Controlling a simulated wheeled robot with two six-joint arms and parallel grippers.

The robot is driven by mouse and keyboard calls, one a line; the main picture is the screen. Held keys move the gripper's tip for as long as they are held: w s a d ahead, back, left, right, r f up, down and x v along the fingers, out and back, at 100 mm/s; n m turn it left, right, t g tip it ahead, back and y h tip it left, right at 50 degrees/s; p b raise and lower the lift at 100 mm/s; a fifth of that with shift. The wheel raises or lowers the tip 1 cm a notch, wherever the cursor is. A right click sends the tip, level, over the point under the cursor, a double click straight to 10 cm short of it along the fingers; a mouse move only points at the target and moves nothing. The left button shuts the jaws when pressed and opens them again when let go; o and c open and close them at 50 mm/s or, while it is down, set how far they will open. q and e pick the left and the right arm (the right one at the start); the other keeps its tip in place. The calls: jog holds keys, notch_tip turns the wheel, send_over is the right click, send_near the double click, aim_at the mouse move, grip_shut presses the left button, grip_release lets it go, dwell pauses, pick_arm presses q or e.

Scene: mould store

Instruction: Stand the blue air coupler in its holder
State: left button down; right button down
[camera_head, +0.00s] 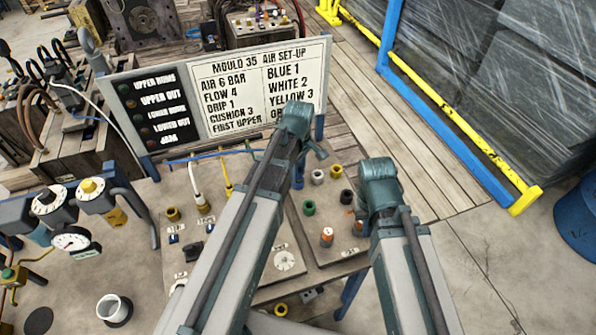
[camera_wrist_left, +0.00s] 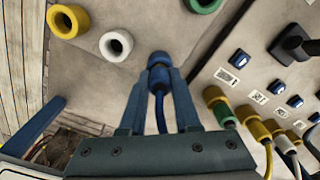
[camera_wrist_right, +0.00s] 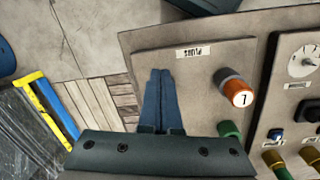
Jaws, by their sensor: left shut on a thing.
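The blue air coupler (camera_wrist_left: 158,76) is between the fingers of my left gripper (camera_wrist_left: 158,84), with its blue hose trailing back towards the wrist. Its far end points at the grey panel; I cannot tell whether it touches anything. White (camera_wrist_left: 116,44), yellow (camera_wrist_left: 68,20) and green (camera_wrist_left: 203,4) rings stand near it. I cannot make out a separate blue holder. In the head view my left arm covers most of the coupler's area. My right gripper (camera_wrist_right: 159,78) is shut and empty, its fingers together over the panel's edge.
An orange-capped post (camera_wrist_right: 238,92) stands beside my right gripper. Coupled hoses, including a green coupler (camera_wrist_left: 222,112), sit in a row right of my left gripper. A set-up board (camera_head: 262,88) stands behind the panel. A white cup (camera_head: 113,309) is at lower left.

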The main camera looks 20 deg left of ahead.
dwell(0.3)
pick_arm(q)
jog(key=shift+c, duration=0.7)
grip_release()
pick_arm(e)
jog(key=shift+f, duration=0.1)
pick_arm(q)
jog(key=shift+r, duration=0.1)
notch_tip(320, 180, up, 7)
jog(key=p, duration=0.7)
jog(key=shift+r+p, duration=0.15)
jog(key=shift+p, duration=0.2)
pick_arm(e)
notch_tip(320, 180, up, 8)
jog(key=shift+f, duration=0.2)
